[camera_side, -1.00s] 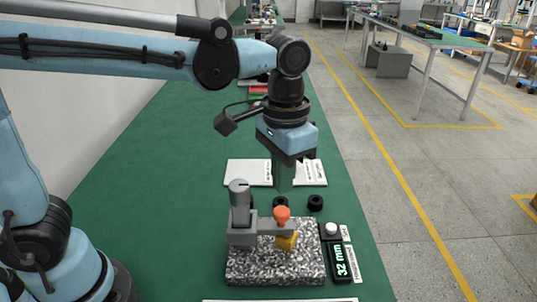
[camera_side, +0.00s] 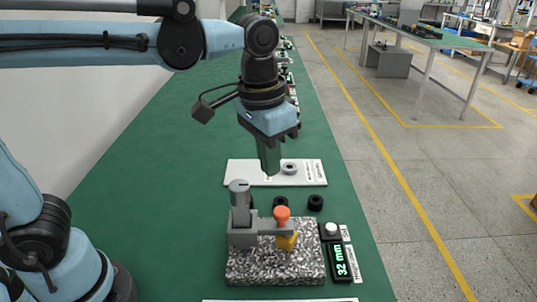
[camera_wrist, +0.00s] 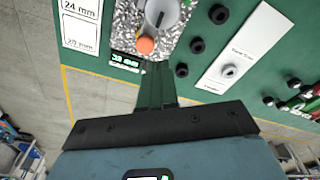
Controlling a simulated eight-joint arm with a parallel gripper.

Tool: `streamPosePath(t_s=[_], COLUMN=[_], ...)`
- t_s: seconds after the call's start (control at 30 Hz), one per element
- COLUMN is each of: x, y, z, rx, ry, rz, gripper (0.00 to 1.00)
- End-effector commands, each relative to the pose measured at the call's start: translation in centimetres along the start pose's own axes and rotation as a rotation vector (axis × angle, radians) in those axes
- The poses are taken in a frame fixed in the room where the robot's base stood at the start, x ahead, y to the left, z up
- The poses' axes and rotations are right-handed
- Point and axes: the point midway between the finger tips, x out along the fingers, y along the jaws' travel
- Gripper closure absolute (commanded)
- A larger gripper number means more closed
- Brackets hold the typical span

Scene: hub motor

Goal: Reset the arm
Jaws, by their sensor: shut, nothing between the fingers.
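My gripper (camera_side: 269,158) hangs above the white labelled card in the side view, its green fingers together and empty. In the wrist view the shut fingers (camera_wrist: 156,88) point toward the speckled block. The arm reaches in from the left, with the wrist pointing down. A grey ring-shaped part (camera_side: 290,167) lies on the white card (camera_side: 310,172), just right of the fingertips; it also shows in the wrist view (camera_wrist: 229,71).
A speckled block (camera_side: 250,272) carries a grey post fixture (camera_side: 240,222) with an orange knob (camera_side: 282,214) and a yellow piece. A display (camera_side: 341,260) reads 32 mm. Several black rings (camera_side: 315,202) lie on the green table (camera_side: 160,180). Its left area is clear.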

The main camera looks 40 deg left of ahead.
Motion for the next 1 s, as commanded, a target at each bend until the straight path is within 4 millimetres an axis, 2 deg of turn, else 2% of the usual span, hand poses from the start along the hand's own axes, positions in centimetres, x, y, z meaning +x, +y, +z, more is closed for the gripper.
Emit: streamPosePath(t_s=[0.03, 0.2, 0.4, 0.5, 0.7, 1.0], x=[0.3, 1.6, 3.5, 4.3, 5.0, 5.0], y=[-1.4, -5.1, -8.8, -9.9, -10.9, -10.9], z=[0.8, 2.8, 5.3, 6.2, 6.9, 6.9], rx=[-0.025, -0.092, -0.161, -0.184, -0.202, -0.202], ry=[0.045, 0.211, 0.394, 0.458, 0.518, 0.520], rz=[0.001, -0.008, -0.047, -0.068, -0.090, -0.091], gripper=[1.00, 1.00, 1.00, 1.00, 1.00, 1.00])
